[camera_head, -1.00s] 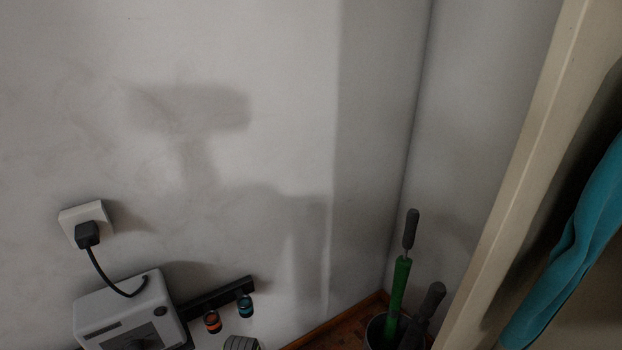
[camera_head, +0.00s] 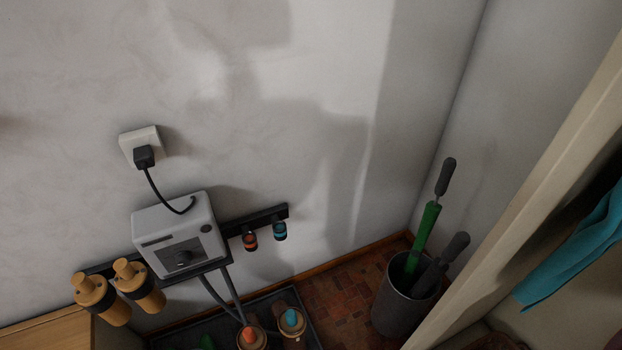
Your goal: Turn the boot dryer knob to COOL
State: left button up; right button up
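The boot dryer (camera_head: 175,222) is a light grey box on the wall in the lower left. A black cord runs from the dryer up to a plug in a white wall socket (camera_head: 141,143). Neither of my grippers shows in the head view.
A black rail (camera_head: 255,219) holds orange and teal-ringed pieces right of the dryer; tan cylinders (camera_head: 136,284) hang at its left. Below is a dark tray (camera_head: 305,326). A grey bin (camera_head: 392,308) with umbrellas stands right. A beige post (camera_head: 540,185) edges the right side.

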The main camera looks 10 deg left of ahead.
aim_at(183, 259)
jog(key=k+l, duration=0.25)
jog(key=k, duration=0.25)
jog(key=k+l, duration=0.2)
jog(key=k, duration=0.25)
jog(key=k+l, duration=0.25)
jog(key=k, duration=0.25)
